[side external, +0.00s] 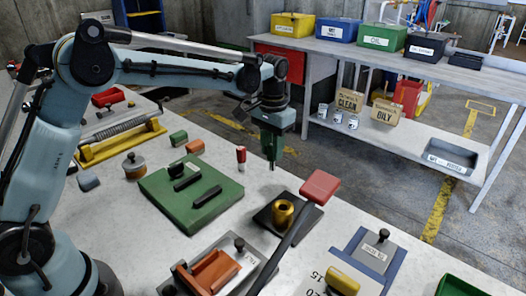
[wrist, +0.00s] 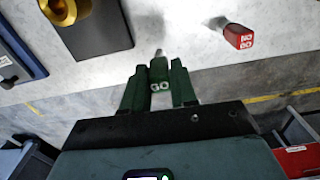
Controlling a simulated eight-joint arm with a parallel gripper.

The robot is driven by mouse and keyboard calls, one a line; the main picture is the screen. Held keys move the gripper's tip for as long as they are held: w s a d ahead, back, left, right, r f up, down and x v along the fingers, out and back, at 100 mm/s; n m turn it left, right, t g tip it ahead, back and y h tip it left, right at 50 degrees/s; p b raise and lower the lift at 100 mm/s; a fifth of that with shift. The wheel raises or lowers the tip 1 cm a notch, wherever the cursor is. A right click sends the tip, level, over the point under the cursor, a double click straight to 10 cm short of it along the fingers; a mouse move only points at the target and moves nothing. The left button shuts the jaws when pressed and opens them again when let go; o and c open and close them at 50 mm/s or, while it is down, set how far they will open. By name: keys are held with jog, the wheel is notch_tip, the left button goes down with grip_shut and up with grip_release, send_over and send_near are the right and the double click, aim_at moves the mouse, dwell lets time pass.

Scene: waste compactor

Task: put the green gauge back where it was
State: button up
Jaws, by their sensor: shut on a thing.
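The green gauge (wrist: 159,72), marked GO, is clamped between the two dark green fingers of my gripper (wrist: 158,88) in the wrist view. Its thin metal pin points away from the fingers. In the side external view my gripper (side external: 271,145) points down near the far edge of the bench, with the gauge's pin below it. The gauge seems to be clear of the bench top; the exact height is hard to tell. The red NO GO gauge (wrist: 238,36) stands on the bench beside it, and also shows in the side view (side external: 241,154). The green gauge's former place cannot be made out.
A black plate with a brass ring (side external: 283,212) and a red-ended lever (side external: 320,187) lie in front of my gripper. A green plate with black handles (side external: 190,190) is to the left. Bare bench top lies around the red gauge. A shelf bench with bins (side external: 420,75) stands behind.

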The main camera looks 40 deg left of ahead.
jog(key=shift+w+a+f, duration=0.15)
jog(key=shift+a+f, duration=0.1)
jog(key=shift+f, duration=0.6)
jog(key=shift+w+a+f, duration=0.2)
jog(key=shift+a+f, duration=0.05)
jog(key=shift+f, duration=0.55)
jog(key=shift+w+a+f, duration=0.15)
jog(key=shift+a+f, duration=0.1)
jog(key=shift+f, duration=0.6)
jog(key=shift+f, duration=0.15)
jog(key=o, duration=0.9)
jog(key=shift+o, duration=0.2)
